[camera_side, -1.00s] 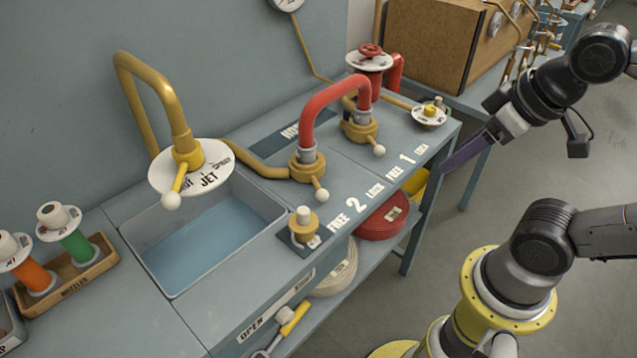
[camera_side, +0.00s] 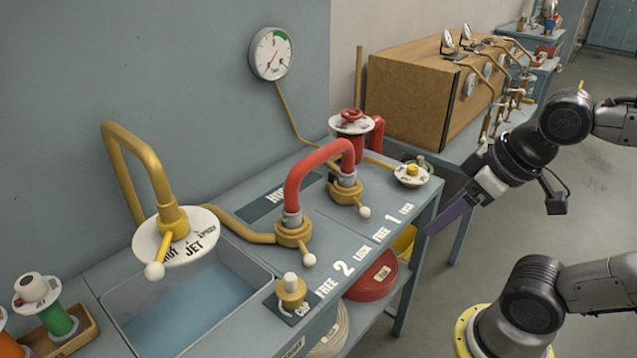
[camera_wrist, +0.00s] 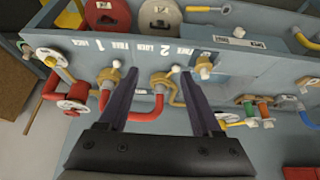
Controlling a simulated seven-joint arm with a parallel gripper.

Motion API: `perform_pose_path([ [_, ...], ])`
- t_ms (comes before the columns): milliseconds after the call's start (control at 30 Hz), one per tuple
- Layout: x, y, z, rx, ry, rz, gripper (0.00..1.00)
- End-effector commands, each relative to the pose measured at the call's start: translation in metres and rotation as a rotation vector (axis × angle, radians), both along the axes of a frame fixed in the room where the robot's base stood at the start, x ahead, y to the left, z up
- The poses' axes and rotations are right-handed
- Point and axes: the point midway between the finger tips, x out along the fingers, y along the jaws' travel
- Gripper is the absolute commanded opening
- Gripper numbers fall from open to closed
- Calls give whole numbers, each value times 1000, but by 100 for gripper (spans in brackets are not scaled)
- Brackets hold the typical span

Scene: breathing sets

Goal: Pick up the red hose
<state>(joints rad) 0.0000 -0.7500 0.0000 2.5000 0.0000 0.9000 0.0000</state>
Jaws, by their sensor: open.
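An arched red hose (camera_side: 317,165) stands on the bench, joining two brass couplings with white-knobbed levers at the spots marked 1 and 2. Its near end sits in the coupling (camera_side: 293,232) by mark 2. My gripper (camera_side: 430,229) is beyond the bench's right edge, apart from the arched hose, with purple fingers pointing down and left. In the wrist view my gripper (camera_wrist: 157,73) is open with nothing gripped; the arched hose (camera_wrist: 146,115) appears between and behind the fingers, partly hidden by the left one. A coiled red hose (camera_side: 373,278) lies on the shelf below.
A yellow swivel pipe (camera_side: 160,178) with a white disc overhangs the sink (camera_side: 190,305). A red-wheeled valve (camera_side: 351,122) stands behind the arched hose. A brass plug (camera_side: 291,291) stands at the front. A wooden box (camera_side: 410,103) is at the back right.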

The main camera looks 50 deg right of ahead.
Motion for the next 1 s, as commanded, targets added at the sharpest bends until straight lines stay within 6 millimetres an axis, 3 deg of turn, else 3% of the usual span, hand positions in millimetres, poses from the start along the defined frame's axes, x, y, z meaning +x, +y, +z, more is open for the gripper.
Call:
perform_pose_path([
  [467,0,0,0,0,0,0,66],
  [533,0,0,0,0,0,0,79],
  [567,0,0,0,0,0,0,79],
  [867,0,0,0,-6,0,11,79],
  [1000,5,-2,4,-80,-24,126,79],
])
